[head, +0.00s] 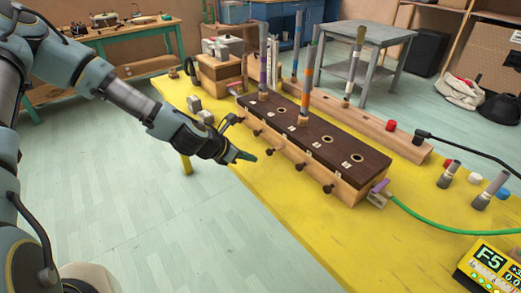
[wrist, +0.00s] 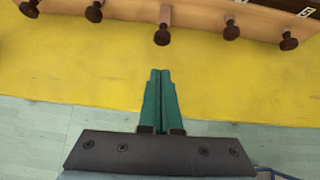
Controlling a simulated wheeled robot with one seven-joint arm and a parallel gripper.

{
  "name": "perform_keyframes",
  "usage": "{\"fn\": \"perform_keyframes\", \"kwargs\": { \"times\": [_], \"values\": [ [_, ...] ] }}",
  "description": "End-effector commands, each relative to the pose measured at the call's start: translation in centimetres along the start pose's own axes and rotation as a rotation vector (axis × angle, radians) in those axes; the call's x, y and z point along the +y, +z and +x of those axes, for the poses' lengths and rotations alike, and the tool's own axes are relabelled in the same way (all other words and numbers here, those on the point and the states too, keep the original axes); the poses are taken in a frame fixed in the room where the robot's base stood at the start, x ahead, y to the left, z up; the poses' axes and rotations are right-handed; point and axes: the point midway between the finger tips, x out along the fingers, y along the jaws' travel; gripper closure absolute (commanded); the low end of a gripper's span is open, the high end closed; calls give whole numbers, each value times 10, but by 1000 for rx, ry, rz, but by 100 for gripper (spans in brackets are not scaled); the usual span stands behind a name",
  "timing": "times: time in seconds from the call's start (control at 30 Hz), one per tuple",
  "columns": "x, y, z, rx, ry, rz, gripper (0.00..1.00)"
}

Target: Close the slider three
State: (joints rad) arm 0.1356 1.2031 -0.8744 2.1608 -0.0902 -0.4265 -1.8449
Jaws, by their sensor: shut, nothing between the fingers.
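A long wooden box with a dark top (head: 318,136) stands on the yellow table, with a row of dark slider knobs along its front. The middle knob (head: 269,151), third from either end, sticks out farther than its neighbours. In the wrist view this middle knob (wrist: 162,36) is straight ahead of the fingertips, across a gap of yellow table. My gripper (head: 246,156) is at the table's front edge, apart from the knobs; its green fingers (wrist: 161,72) are together and empty. The small number labels on the box are too small to read.
Neighbouring knobs (wrist: 94,12) and (wrist: 231,31) flank the middle one. Coloured tubes (head: 305,92) stand upright in the box top. A green hose (head: 430,227) leaves its right end. The yellow table (head: 300,237) is bare in front of the box.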

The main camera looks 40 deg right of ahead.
Motion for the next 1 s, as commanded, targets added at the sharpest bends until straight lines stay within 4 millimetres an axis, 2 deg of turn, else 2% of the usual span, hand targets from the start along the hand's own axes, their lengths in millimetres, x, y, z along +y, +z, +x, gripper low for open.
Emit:
{"fn": "perform_keyframes", "kwargs": {
  "times": [0.03,0.1,0.3,0.73,1.0],
  "values": [
    [-2,3,8,0,-2,2,100],
    [-1,13,15,0,-1,3,100],
    [0,24,31,0,0,2,100],
    [0,25,36,0,0,2,100],
    [-2,48,62,-1,0,3,100]
  ]
}}
